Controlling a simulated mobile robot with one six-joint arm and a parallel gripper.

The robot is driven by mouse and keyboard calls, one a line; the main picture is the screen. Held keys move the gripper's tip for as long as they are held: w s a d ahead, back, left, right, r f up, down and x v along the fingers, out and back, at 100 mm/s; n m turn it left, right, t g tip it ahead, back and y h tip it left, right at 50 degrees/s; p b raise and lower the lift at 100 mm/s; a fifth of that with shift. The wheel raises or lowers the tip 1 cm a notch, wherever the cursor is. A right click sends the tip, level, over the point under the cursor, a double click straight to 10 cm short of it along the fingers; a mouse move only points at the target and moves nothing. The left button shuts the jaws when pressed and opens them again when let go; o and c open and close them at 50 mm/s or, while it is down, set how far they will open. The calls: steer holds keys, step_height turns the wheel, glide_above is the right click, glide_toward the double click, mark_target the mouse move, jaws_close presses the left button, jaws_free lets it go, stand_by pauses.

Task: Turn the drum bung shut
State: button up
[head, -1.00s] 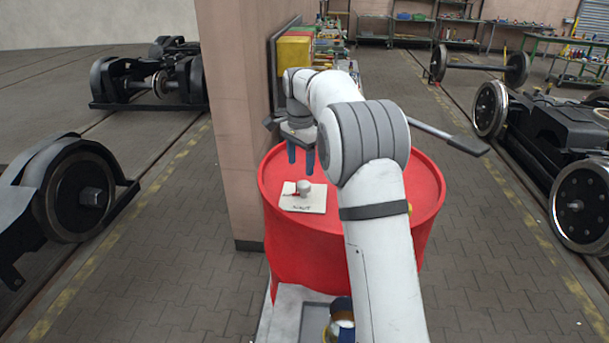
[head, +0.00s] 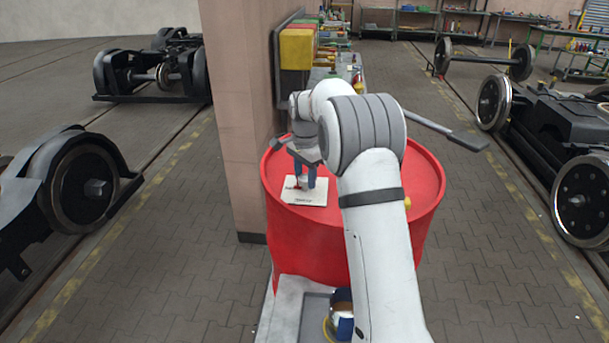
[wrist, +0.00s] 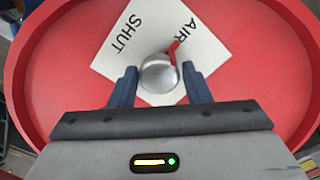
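The drum bung (wrist: 159,74) is a round silver-grey cap on top of the red drum (head: 415,215). Its red pointer (wrist: 173,50) points towards the word AIR on the white label plate (wrist: 120,60), which also reads SHUT at the left. The plate also shows in the head view (head: 312,198). My gripper (wrist: 161,78) is open, with one blue finger on each side of the bung and a small gap showing at each side. In the head view my gripper (head: 304,178) is low over the plate, and its fingers mostly hide the bung.
A wall pillar (head: 238,120) stands close to the left of the drum. Yellow and red bins (head: 297,47) hang on it behind my arm. Wheelsets and bogies stand on both sides, including a wheel (head: 85,188) at left. The paved floor right of the drum is clear.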

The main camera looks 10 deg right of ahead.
steer(key=c, duration=0.6)
steer(key=shift+n, duration=0.3)
steer(key=n, duration=0.3)
steer(key=shift+r+n, duration=0.1)
steer(key=shift+n, duration=0.2)
steer(key=n, duration=0.3)
steer(key=shift+n, duration=0.3)
steer(key=n, duration=1)
steer(key=shift+w, duration=0.1)
steer(key=shift+r, duration=0.1)
